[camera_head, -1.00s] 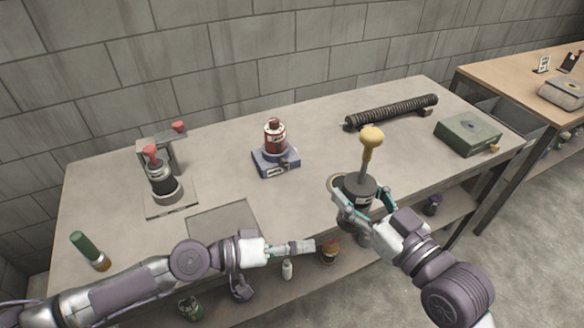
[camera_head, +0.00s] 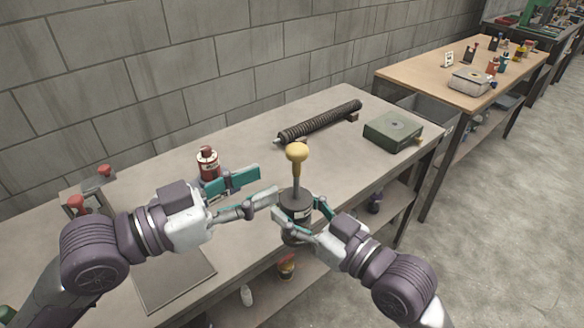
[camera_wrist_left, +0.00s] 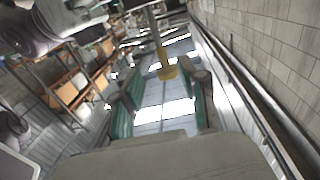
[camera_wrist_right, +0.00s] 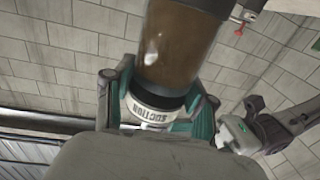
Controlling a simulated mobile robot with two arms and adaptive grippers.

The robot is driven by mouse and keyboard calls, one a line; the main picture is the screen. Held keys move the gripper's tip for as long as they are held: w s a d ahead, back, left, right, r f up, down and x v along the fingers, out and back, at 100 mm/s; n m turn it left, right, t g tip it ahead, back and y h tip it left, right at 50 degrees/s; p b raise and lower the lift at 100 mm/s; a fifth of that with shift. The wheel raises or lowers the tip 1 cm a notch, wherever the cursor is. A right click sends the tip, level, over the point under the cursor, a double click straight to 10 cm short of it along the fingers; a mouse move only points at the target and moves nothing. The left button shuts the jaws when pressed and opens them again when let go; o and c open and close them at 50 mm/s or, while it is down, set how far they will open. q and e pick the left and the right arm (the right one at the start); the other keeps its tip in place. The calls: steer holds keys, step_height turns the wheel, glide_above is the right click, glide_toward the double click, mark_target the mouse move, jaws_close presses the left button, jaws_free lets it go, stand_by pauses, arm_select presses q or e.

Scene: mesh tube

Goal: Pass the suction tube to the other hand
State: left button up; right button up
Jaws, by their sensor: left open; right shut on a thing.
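The suction tube (camera_head: 295,205) is a dark cylinder with a white label, and a thin rod with a yellow knob rises from its top. It is upright in my right gripper (camera_head: 302,222), which is shut around its body in front of the table. The right wrist view shows its brown body (camera_wrist_right: 172,45) and a label reading SUCTION between the fingers. My left gripper (camera_head: 267,184) is open and empty just left of the tube, its fingers pointing at it. In the left wrist view the yellow knob (camera_wrist_left: 167,72) shows between or beyond the open fingers; I cannot tell which.
A red bottle (camera_head: 208,165) stands behind my left gripper, partly hidden. A dark ribbed roll (camera_head: 318,122) and a green box (camera_head: 393,131) lie on the far right of the grey table. A wooden table (camera_head: 440,75) stands beyond. The tabletop behind the tube is clear.

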mark_target(296, 170)
arm_select(q)
steer(key=x, duration=0.8)
steer(key=shift+f, duration=0.1)
jaws_close()
arm_select(e)
steer(key=o, duration=1.4)
